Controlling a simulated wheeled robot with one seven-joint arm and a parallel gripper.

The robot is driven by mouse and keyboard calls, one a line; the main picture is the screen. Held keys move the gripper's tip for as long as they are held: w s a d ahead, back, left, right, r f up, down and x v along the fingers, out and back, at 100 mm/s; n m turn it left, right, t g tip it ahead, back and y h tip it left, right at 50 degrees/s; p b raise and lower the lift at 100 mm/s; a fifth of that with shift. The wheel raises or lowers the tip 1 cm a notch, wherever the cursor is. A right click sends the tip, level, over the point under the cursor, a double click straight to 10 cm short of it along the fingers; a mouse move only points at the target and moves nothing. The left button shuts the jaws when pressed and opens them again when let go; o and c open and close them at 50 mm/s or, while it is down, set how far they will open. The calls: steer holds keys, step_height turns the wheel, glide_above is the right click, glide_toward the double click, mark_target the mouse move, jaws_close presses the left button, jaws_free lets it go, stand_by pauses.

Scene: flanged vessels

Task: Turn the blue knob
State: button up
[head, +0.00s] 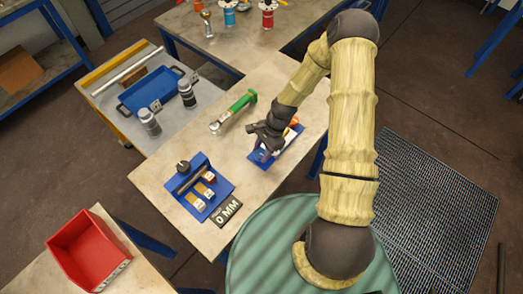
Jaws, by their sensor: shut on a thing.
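A small blue panel (286,147) lies on the near bench, with orange, red and white parts on it. My dark gripper (263,147) reaches down over its left side. It is shut on what seems to be the blue knob, at the left part of this panel. The fingers hide most of the knob, so its outline and angle cannot be made out.
Another blue panel (222,186) with a black knob and a "0 MM" sign (228,211) stand nearer. A green-handled tool (238,106) lies behind. A red bin (88,250) is at lower left. A grey cart (120,95) holds a blue tray (150,92) and dark cylinders.

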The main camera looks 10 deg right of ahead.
steer(key=n, duration=0.2)
steer(key=n+g+h+b, duration=0.1)
steer(key=n, duration=0.1)
steer(key=n+b, duration=0.1)
steer(key=n, duration=0.1)
steer(key=shift+w+a+g+h, duration=0.2)
steer(key=shift+w+g+h, duration=0.1)
steer(key=shift+g, duration=0.1)
steer(key=n+h+b, duration=0.1)
steer(key=n, duration=0.2)
steer(key=n+h+b, duration=0.1)
steer(key=n, duration=0.2)
steer(key=shift+a+g, duration=0.15)
steer(key=shift+g, duration=0.25)
steer(key=o, duration=1)
steer(key=shift+c, duration=0.2)
steer(key=a+b+v, duration=0.1)
steer(key=b+v, duration=0.2)
steer(key=v, duration=1.4)
steer(key=shift+d+r, duration=0.25)
steer(key=shift+d, duration=0.05)
steer(key=shift+w, duration=0.1)
